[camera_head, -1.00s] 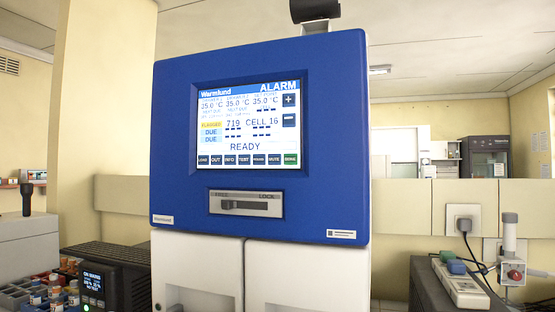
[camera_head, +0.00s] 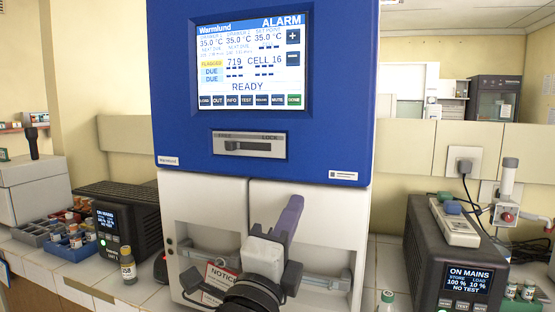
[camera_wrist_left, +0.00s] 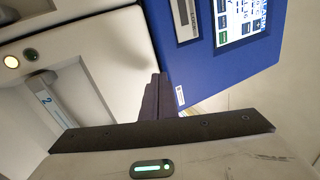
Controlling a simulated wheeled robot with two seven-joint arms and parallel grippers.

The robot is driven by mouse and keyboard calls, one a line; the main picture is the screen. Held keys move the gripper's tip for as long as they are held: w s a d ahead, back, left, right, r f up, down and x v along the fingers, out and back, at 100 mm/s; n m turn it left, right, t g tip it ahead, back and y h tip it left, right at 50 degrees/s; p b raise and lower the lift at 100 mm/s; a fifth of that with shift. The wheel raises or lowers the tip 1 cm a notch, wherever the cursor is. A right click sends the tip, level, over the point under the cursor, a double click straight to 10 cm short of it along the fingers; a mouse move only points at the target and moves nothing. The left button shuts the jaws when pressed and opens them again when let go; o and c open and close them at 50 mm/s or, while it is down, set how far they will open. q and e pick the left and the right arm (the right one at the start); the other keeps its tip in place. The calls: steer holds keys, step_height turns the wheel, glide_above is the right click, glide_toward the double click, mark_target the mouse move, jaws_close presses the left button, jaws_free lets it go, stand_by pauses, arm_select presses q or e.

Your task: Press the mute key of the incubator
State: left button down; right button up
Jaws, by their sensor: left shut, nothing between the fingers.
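The incubator (camera_head: 350,120) has a blue upper panel with a lit screen (camera_head: 220,62) reading ALARM and READY. The mute key (camera_head: 277,100) is in the screen's bottom row, just left of the green DONE key (camera_head: 294,100). My left gripper (camera_head: 297,200) is shut and empty, in front of the white doors, below the blue panel and apart from the key. In the left wrist view its dark fingers (camera_wrist_left: 155,95) point toward the panel's lower edge. Part of the screen (camera_wrist_left: 236,18) shows there, turned sideways. My right gripper is not in view.
A lock slider (camera_head: 249,145) sits under the screen. Door handles and a NOTICE tag (camera_head: 218,279) are on the lower front. Dark power units stand left (camera_head: 125,220) and right (camera_head: 455,270). A small bottle (camera_head: 128,268) stands at left. Space before the screen is clear.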

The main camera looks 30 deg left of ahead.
mark_target(278, 100)
arm_select(q)
steer(key=s+a+r+t+y, duration=0.1)
steer(key=s+r+y, duration=0.2)
steer(key=r, duration=0.5)
steer(key=s+a+r+m+t+y, duration=0.1)
steer(key=s+a+r+y, duration=0.1)
steer(key=s+r, duration=0.3)
step_height(278, 100, up, 4)
steer(key=shift+r+m+t+y, duration=0.1)
steer(key=shift+m+t+y, duration=0.2)
steer(key=shift+y, duration=0.6)
steer(key=shift+w+a+b, duration=0.15)
steer(key=shift+w+a, duration=0.2)
steer(key=shift+w, duration=1.1)
steer(key=shift+w+a+b, duration=0.1)
steer(key=shift+w+a, duration=0.2)
steer(key=shift+w, duration=1.1)
steer(key=shift+w+a+b, duration=0.15)
steer(key=shift+w+a, duration=0.2)
steer(key=shift+w, duration=1.1)
steer(key=shift+w, duration=0.1)
steer(key=shift+w+a, duration=0.1)
steer(key=shift+w, duration=0.2)
